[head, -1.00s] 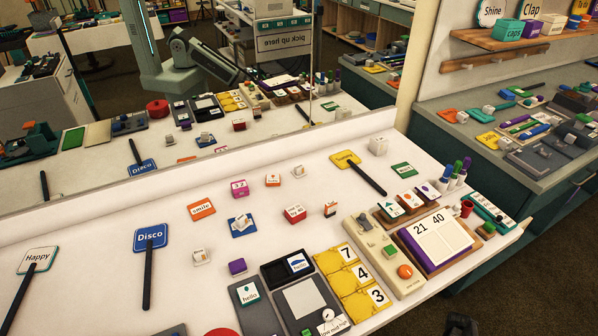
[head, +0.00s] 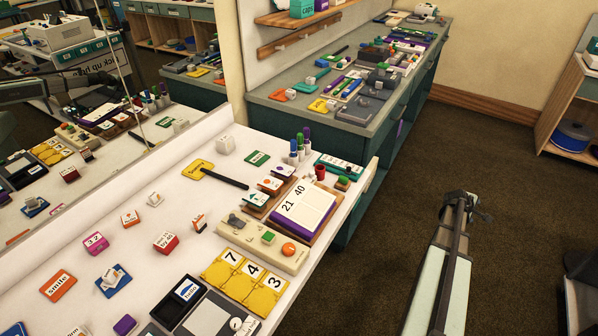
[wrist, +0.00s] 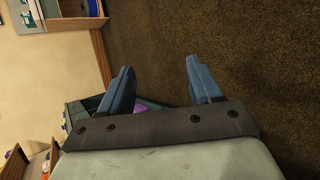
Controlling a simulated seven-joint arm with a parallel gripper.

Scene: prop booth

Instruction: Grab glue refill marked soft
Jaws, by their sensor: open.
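I cannot read the word "soft" on anything, so I cannot tell which item is the glue refill. Small labelled blocks stand on the white table: a white one (head: 155,199), an orange-labelled one (head: 131,219), a red one (head: 166,242), a pink one (head: 96,242) and a small orange and white one (head: 199,223). Their small print is unclear. My gripper (head: 472,206) is out over the brown floor, right of the table and apart from everything on it. In the wrist view its two blue fingers (wrist: 158,72) are spread with nothing between them.
The white table (head: 318,272) also holds a calendar board (head: 304,213), yellow number cards (head: 243,283), a beige panel (head: 262,245) and several marker bottles (head: 299,146). A grey-topped counter (head: 345,110) stands behind. A mirror lines the table's left side. Open floor (head: 500,150) surrounds my arm.

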